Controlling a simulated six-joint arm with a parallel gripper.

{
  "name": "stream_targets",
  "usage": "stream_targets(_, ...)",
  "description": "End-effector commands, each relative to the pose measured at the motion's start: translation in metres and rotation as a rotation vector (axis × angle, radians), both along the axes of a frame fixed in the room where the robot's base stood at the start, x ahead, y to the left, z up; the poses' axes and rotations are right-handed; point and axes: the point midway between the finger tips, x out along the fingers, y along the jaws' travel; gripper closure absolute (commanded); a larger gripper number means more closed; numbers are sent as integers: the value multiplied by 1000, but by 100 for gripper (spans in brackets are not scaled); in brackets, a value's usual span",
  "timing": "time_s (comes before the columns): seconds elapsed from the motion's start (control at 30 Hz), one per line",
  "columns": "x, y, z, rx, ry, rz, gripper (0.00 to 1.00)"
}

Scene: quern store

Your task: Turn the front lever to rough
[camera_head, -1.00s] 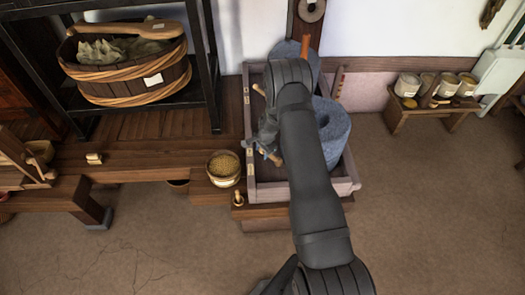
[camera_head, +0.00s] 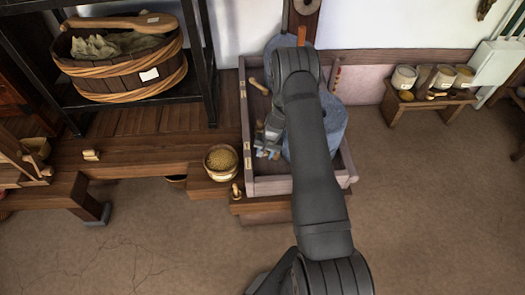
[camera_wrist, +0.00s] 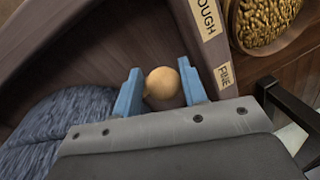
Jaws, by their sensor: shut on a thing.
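My gripper (camera_head: 267,154) is low inside the left part of the wooden box, by its left wall. In the wrist view its two blue fingers (camera_wrist: 160,92) are shut on the front lever (camera_wrist: 163,82), of which the round pale wooden knob shows; its shaft is mostly hidden. The box wall beside it carries a ROUGH label (camera_wrist: 206,19) and a FINE label (camera_wrist: 225,75). The knob is nearer the FINE label. In the head view a second wooden lever (camera_head: 259,87) sticks out farther back, apart from my gripper.
Blue-grey millstones (camera_head: 333,124) stand in the box (camera_head: 270,185), partly hidden by my arm. A bowl of grain (camera_head: 221,160) is just outside its left wall. A black shelf (camera_head: 207,60) with a wooden tub (camera_head: 125,75) is at left. Open floor lies in front.

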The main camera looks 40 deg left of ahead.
Motion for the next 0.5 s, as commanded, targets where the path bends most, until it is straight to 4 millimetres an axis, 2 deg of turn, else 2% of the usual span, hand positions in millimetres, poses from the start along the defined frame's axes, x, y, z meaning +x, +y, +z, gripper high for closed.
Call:
stream_targets(0.23,3,-6,1,5,-9,117,100)
stream_targets(0.5,3,-9,1,6,-9,165,100)
